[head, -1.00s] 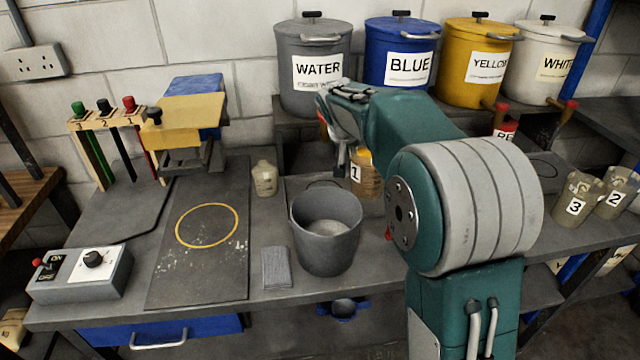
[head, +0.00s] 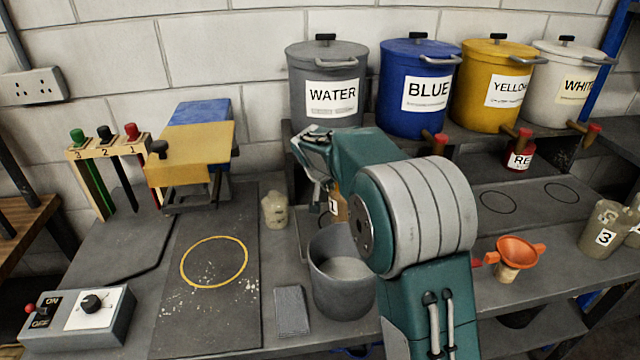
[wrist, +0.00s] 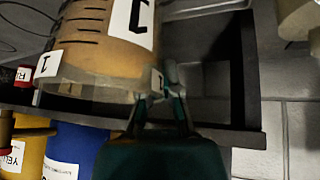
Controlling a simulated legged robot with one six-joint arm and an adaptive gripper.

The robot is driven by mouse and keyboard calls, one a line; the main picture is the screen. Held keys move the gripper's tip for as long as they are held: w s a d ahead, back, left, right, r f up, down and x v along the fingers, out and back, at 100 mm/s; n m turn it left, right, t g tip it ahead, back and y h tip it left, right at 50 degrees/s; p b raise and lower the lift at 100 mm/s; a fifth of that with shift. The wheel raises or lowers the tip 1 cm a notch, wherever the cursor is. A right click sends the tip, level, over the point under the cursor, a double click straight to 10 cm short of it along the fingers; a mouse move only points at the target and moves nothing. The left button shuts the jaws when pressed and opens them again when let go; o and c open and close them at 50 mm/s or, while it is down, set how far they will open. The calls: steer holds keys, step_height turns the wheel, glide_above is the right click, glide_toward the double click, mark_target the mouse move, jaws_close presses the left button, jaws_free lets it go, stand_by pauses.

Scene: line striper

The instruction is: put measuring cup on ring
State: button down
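The measuring cup (head: 341,208), marked 1 and holding tan-orange contents, is behind the grey bucket, partly hidden by my arm. It fills the upper left of the wrist view (wrist: 105,45). My gripper (head: 322,200) is at its left side. In the wrist view my gripper's fingers (wrist: 160,95) close on the cup at its edge, beside a small label 1; the exact grip is partly hidden. The yellow ring (head: 203,287) is drawn on the dark board at left, empty inside, with pale specks around it. The cup is right of and behind the ring.
A grey bucket (head: 340,290) stands between ring and arm, with a grey block (head: 291,311) beside it. A control box (head: 82,318) is at front left. An orange funnel (head: 516,252) is at right.

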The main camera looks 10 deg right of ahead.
steer(key=shift+w+a+f, duration=0.2)
steer(key=shift+w+a, duration=0.05)
steer(key=shift+a, duration=0.3)
steer(key=shift+w+a+f, duration=0.2)
steer(key=shift+w+a, duration=0.05)
steer(key=shift+a, duration=0.25)
steer(key=c, duration=1)
jaws_free()
steer(key=shift+d+f, duration=0.1)
steer(key=shift+d, duration=0.15)
steer(key=shift+o, duration=1)
steer(key=shift+d, duration=0.3)
steer(key=shift+a, duration=0.15)
